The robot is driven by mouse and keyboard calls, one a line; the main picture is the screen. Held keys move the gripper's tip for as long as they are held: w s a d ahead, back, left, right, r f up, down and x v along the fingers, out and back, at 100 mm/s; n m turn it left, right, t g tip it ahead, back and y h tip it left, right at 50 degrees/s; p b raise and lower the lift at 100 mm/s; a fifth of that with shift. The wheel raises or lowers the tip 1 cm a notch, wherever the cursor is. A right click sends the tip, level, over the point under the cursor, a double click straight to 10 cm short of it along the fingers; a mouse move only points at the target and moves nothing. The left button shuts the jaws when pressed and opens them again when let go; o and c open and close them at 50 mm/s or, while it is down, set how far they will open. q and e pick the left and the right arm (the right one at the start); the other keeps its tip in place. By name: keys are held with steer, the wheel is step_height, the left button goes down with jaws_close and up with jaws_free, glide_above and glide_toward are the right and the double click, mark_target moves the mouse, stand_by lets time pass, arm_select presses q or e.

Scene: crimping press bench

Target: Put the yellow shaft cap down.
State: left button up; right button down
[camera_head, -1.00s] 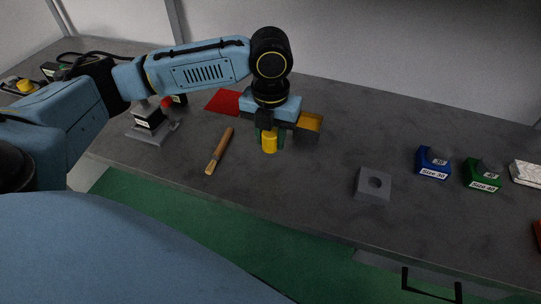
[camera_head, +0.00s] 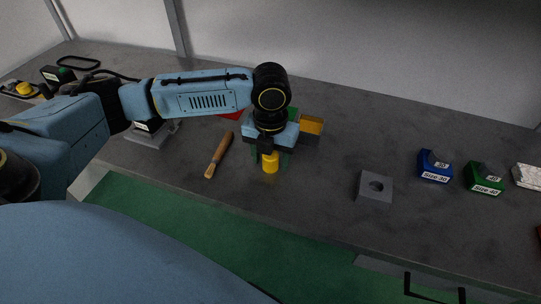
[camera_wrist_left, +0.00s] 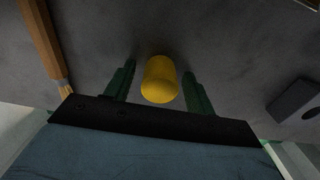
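The yellow shaft cap (camera_head: 270,163) appears upright on the grey bench, below my left gripper (camera_head: 271,160). In the left wrist view the cap (camera_wrist_left: 160,80) is between the two green fingers of the left gripper (camera_wrist_left: 159,82). A gap shows on each side, so the fingers are open around it and look clear of it. The cap's far side is hidden. My right gripper is in neither view.
A wooden-handled brush (camera_head: 219,155) lies left of the gripper. A yellow-orange bin (camera_head: 311,125) is close behind it. A grey block with a hole (camera_head: 375,186) stands to the right, then blue (camera_head: 434,167) and green (camera_head: 484,178) size-labelled holders. Bench between cap and block is clear.

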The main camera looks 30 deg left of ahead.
arm_select(q)
step_height(320, 180, up, 12)
steer(key=p, duration=0.2)
steer(key=shift+r, duration=0.2)
stand_by(0.3)
